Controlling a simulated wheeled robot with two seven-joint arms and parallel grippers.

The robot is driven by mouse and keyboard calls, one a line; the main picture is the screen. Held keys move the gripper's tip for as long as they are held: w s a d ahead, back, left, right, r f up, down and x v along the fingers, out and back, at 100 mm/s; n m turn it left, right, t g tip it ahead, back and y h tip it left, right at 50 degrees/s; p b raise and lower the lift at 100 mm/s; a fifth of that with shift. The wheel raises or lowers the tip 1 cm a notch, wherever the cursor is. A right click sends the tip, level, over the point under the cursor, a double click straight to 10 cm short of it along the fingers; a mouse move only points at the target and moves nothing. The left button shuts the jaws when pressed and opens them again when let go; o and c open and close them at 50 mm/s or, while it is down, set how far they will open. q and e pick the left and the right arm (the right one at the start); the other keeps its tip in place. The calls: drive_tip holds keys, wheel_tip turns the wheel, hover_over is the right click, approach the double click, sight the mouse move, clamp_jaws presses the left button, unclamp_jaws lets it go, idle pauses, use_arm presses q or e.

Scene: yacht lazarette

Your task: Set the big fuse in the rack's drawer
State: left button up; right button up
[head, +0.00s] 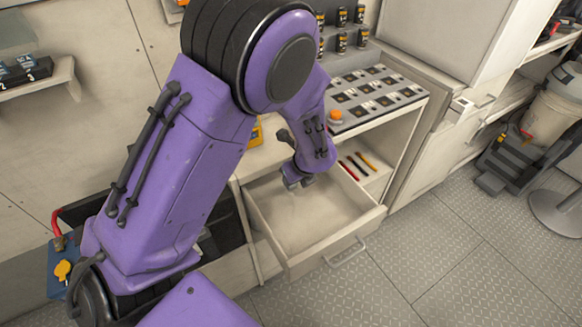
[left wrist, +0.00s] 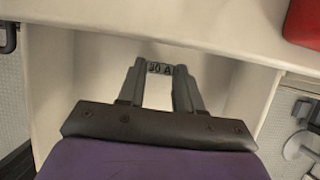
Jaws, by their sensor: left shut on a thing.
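The rack's drawer (head: 325,251) is pulled open below the counter, and its pale floor looks bare. My left gripper (head: 297,183) is over the drawer's back part, pointing down. In the left wrist view my gripper (left wrist: 160,78) is shut on the big fuse (left wrist: 160,68), a small piece whose dark label ends in "0 A". The pale drawer wall (left wrist: 52,100) shows around it. The fuse is hidden or too small to make out in the head view. I cannot tell whether it touches the drawer floor. My right gripper is out of view.
A sloped panel (head: 385,100) with several dark switches and an orange button (head: 335,116) stands above the drawer. Pens lie on a shelf (head: 375,183) beside it. A blue box (head: 60,272) is at far left. Open floor (head: 450,255) lies to the right.

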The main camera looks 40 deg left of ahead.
use_arm(q)
drive_tip(key=shift+w+a+r, duration=0.1)
drive_tip(key=shift+w+a, duration=0.1)
drive_tip(key=shift+a, duration=0.3)
drive_tip(key=shift+w+a, duration=0.2)
drive_tip(key=shift+a, duration=0.3)
drive_tip(key=shift+w+a+f, duration=0.1)
drive_tip(key=shift+f, duration=0.65)
drive_tip(key=shift+f, duration=0.1)
drive_tip(key=o, duration=1.1)
drive_tip(key=p+v, duration=0.1)
drive_tip(key=v, duration=1.1)
drive_tip(key=shift+p, duration=0.3)
